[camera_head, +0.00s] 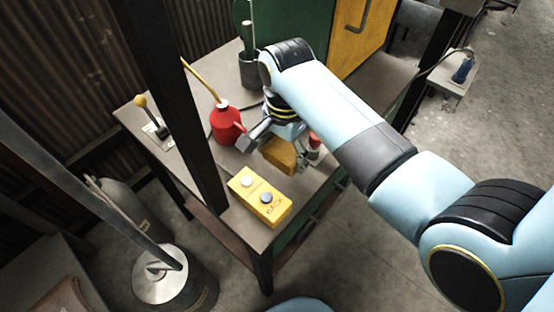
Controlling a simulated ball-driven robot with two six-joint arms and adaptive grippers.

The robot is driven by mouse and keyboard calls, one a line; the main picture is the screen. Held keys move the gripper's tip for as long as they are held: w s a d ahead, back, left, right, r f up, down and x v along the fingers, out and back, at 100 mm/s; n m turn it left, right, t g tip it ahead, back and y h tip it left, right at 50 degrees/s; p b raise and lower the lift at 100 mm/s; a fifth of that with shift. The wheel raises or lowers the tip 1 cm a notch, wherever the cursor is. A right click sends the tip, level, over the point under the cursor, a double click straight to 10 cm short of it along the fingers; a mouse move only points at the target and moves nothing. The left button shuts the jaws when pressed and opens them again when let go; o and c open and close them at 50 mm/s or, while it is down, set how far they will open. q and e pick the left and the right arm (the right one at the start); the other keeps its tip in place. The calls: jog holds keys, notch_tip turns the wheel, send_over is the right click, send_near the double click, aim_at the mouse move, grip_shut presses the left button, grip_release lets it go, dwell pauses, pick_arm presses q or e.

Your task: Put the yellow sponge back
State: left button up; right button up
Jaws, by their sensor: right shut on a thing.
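The yellow sponge (279,153) is an orange-yellow block above the workbench (205,152), in the head view. My right gripper (268,143) is shut on it, with the arm reaching in from the right. My wrist hides part of the sponge, and I cannot tell whether it touches the bench top. My left gripper is not in view.
A yellow box with two round buttons (260,197) sits at the bench's near edge. A red oil can (226,124) stands left of my gripper. A lever with a yellow knob (150,115) and a dark post (178,95) are further left. A dark cup (250,72) stands behind.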

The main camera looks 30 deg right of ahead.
aim_at(278, 162)
jog(key=shift+w+a+f, duration=0.2)
jog(key=shift+w+f, duration=0.35)
jog(key=shift+w, duration=0.2)
notch_tip(278, 162, down, 3)
jog(key=shift+f, duration=0.6)
jog(key=o, duration=1)
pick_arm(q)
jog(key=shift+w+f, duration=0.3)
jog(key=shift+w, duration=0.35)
pick_arm(e)
jog(key=shift+o, duration=0.2)
